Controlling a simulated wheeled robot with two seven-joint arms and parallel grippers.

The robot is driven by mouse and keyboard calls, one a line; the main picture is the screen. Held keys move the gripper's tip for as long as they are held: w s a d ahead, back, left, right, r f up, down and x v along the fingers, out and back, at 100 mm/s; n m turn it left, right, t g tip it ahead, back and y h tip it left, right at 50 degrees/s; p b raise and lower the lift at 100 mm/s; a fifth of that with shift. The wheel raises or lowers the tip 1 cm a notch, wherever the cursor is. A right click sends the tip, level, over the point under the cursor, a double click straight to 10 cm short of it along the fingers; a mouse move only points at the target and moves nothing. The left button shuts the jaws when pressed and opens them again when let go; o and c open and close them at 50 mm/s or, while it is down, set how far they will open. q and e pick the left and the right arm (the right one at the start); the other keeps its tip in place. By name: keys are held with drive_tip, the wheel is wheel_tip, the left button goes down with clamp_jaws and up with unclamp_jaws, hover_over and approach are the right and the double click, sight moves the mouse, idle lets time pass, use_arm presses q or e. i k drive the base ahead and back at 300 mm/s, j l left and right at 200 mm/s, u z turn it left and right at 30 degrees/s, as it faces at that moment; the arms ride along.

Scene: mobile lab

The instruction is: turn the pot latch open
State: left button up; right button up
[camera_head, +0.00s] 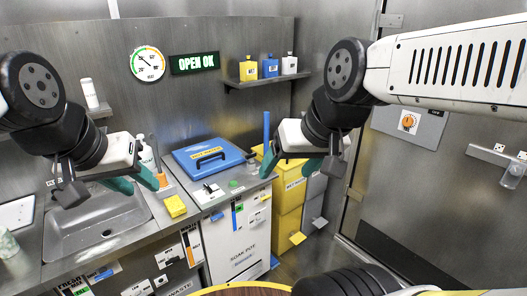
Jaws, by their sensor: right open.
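The soak pot (232,245) is a white-fronted unit set in the counter, labelled "SOAK POT". Its blue lid (190,160) with a dark handle lies flat and looks closed. A small black-and-white piece (208,190) sits on the top in front of the lid, beside a green spot; it may be the latch, but it is too small to tell. My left gripper (134,181) is open above the sink, left of the pot. My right gripper (291,166) is open and empty in the air, right of the lid. Neither gripper touches the pot.
A sink (98,228) is at the left, with a yellow sponge (175,206) on the counter beside it. Yellow bins (290,192) stand right of the pot. A wall shelf (266,81) holds several small bottles. A sign (194,63) reads "OPEN OK".

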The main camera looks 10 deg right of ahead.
sight(249, 158)
drive_tip(key=z, duration=0.3)
drive_tip(key=i+j, duration=0.2)
drive_tip(key=i, duration=0.4)
drive_tip(key=i+j+u, duration=0.1)
drive_tip(key=i, duration=0.5)
